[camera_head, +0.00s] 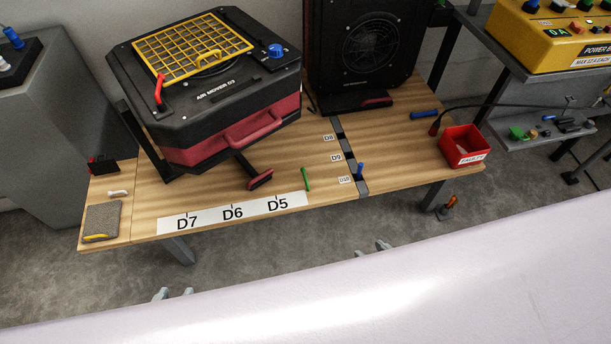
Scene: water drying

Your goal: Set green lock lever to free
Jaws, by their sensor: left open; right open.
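The green lock lever (306,179) is a short thin stick standing nearly upright at the wooden bench's front edge, just right of the D5 label. My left gripper (175,294) shows only as two separated grey fingertips above the white surface at the bottom. It is open, lower and left of the lever. My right gripper (372,249) also shows only its fingertips, open, lower and right of the lever. Both grippers are apart from the lever and the bench. The rest of both grippers is hidden behind the white surface.
A black and red air mover (205,100) with a yellow grille stands tilted on the wooden bench (150,205). A second black blower (370,45) stands behind. A blue lever (360,170) and a red bin (462,146) are to the right. Floor shows between bench and grippers.

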